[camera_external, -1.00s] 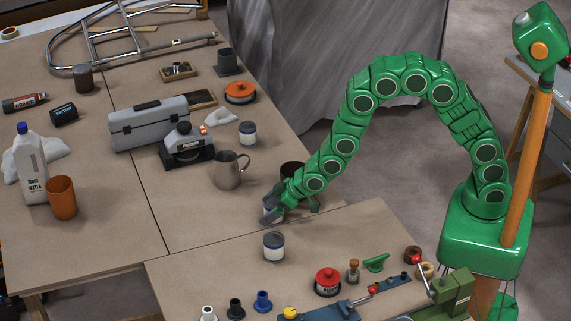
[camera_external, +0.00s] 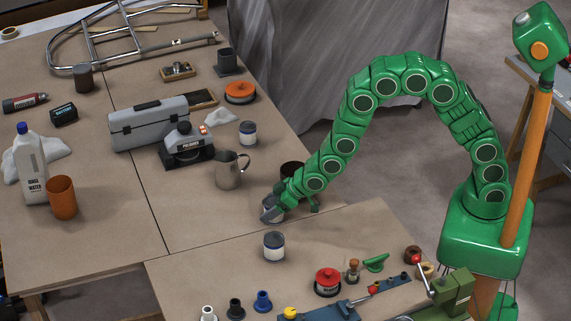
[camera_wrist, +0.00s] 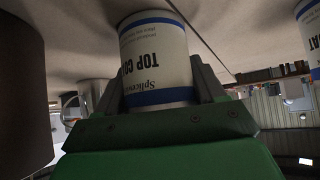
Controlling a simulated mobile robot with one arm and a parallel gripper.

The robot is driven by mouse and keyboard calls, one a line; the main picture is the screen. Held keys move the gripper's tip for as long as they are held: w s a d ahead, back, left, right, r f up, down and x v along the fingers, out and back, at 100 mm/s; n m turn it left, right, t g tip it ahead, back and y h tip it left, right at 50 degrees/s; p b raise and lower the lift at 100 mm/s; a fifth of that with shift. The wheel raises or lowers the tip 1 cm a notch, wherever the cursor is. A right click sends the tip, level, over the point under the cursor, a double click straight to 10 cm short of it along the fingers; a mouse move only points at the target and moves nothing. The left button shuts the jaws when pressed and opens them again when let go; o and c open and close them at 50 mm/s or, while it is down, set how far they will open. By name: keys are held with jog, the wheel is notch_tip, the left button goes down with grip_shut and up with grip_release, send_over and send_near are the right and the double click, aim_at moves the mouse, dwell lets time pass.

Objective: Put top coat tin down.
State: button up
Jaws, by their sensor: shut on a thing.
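The top coat tin (camera_wrist: 157,60), white with blue bands and "TOP CO" lettering, shows upside down in the wrist view. My gripper (camera_wrist: 160,95) is shut on it, with a finger at each side. In the external view the tin (camera_external: 268,212) is at the near right of the large table, partly hidden by my gripper (camera_external: 278,206). It looks upright and at or very close to the tabletop; I cannot tell whether it touches.
A dark red-brown cup (camera_external: 292,170) stands close behind my gripper. A metal jug (camera_external: 229,172) is to its left. Similar tins stand farther back (camera_external: 248,134) and on the nearer bench (camera_external: 274,247). The tabletop left of my gripper is clear.

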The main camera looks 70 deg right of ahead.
notch_tip(320, 180, up, 18)
jog(key=n+g+y, duration=0.2)
jog(key=n+y, duration=0.1)
jog(key=n, duration=0.1)
send_near(269, 201)
jog(key=s+r, duration=0.4)
jog(key=s, duration=0.1)
jog(key=shift+s+a+r+n+g+y, duration=0.9)
jog(key=shift+s+n+g, duration=2.05)
jog(key=shift+s, duration=3.1)
jog(key=shift+s+a+r+n+g+y, duration=0.5)
jog(key=shift+s+a+r+n+g, duration=1.05)
jog(key=shift+s+n, duration=3.5)
jog(key=shift+s+d+f+m, duration=0.1)
jog(key=shift+s+f+m, duration=0.25)
jog(key=shift+f, duration=0.6)
jog(key=shift+s+d+f+m, duration=0.1)
jog(key=shift+s+f+m, duration=0.2)
jog(key=shift+f, duration=0.6)
jog(key=shift+s+d+f+m, duration=0.1)
jog(key=shift+s+f+m, duration=0.2)
jog(key=shift+f, duration=0.65)
jog(key=shift+w+a, duration=0.1)
